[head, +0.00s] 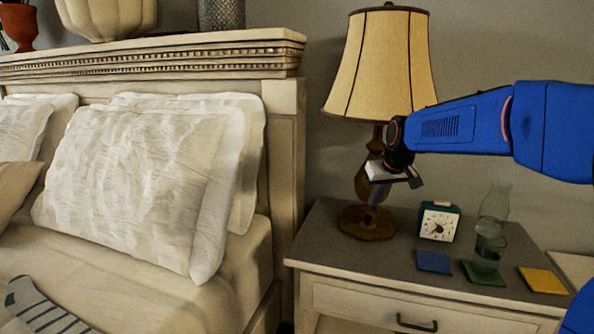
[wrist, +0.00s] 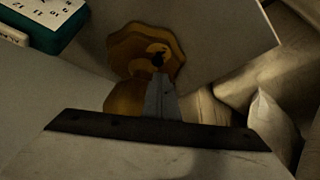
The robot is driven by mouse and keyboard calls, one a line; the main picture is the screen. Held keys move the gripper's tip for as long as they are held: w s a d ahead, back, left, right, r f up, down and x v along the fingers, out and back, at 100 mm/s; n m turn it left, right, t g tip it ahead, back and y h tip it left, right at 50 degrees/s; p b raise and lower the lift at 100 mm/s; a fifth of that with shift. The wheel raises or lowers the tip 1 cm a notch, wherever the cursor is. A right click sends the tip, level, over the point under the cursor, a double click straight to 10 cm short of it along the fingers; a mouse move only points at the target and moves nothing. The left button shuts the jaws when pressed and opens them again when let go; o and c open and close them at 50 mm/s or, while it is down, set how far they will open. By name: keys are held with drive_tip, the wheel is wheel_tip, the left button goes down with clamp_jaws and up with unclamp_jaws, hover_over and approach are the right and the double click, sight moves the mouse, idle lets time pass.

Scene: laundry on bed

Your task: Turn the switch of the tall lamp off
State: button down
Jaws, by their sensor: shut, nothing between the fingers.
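The tall lamp (head: 382,65) stands on the nightstand, with a beige ribbed shade, a brown turned body and a round wooden base. My gripper (head: 373,203) is shut and empty, pointing down in front of the lamp's body, above its base. In the wrist view the lamp's base (wrist: 122,45) lies beyond my gripper's shut fingertips (wrist: 159,82). A small dark spot shows on the base just past the tips; I cannot tell whether it is the switch. Whether the fingers touch the lamp is unclear. The lamp's body is partly hidden by my gripper.
On the nightstand (head: 330,240) a green clock (head: 439,222) stands right of the lamp. Further right are a glass carafe (head: 494,205), a glass (head: 489,250), and blue, green and yellow coasters. The bed with pillows (head: 140,180) and its headboard are at the left.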

drive_tip(key=shift+f, duration=3.5)
drive_tip(key=shift+w, duration=0.2)
drive_tip(key=shift+d, duration=0.35)
drive_tip(key=shift+s, duration=0.15)
drive_tip(key=shift+s, duration=0.2)
wheel_tip(320, 180, up, 6)
